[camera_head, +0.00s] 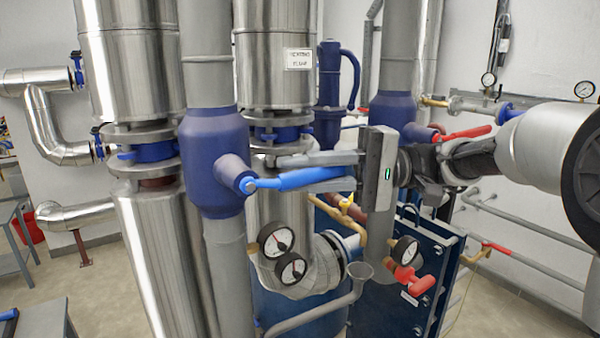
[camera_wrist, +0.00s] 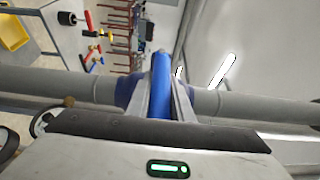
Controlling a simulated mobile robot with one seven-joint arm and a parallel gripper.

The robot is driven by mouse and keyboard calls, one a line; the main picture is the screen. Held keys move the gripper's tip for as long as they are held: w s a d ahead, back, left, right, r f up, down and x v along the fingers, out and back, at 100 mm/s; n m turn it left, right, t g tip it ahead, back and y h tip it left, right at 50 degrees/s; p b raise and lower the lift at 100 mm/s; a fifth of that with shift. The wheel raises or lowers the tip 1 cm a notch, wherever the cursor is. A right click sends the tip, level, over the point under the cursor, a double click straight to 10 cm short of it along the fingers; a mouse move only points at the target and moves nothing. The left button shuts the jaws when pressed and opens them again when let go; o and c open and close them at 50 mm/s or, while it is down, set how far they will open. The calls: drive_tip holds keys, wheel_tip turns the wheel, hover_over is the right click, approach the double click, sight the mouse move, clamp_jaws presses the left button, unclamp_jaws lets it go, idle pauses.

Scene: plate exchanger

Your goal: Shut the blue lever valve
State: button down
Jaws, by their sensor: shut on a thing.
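The blue lever (camera_head: 295,179) sticks out to the right from the dark blue valve body (camera_head: 213,160) on a vertical grey pipe. It lies nearly level, across the pipe. My gripper (camera_head: 318,170) comes in from the right, with its fingers on both sides of the lever's outer part. In the wrist view the lever (camera_wrist: 160,88) runs between the two fingers (camera_wrist: 161,100), with the valve body (camera_wrist: 128,88) behind it. My gripper is shut on the lever. The lever's outer end is partly hidden by my gripper.
Pressure gauges (camera_head: 276,239) sit below the lever. A second blue valve body with a red lever (camera_head: 462,133) is behind my gripper to the right. A red-handled valve (camera_head: 408,279) is lower right. Steel columns (camera_head: 135,60) stand close on the left.

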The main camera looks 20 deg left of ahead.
drive_tip(key=c, duration=1.6)
unclamp_jaws()
drive_tip(key=shift+f, duration=0.1)
drive_tip(key=v, duration=1.7)
drive_tip(key=shift+d+p, duration=0.15)
drive_tip(key=shift+p, duration=0.15)
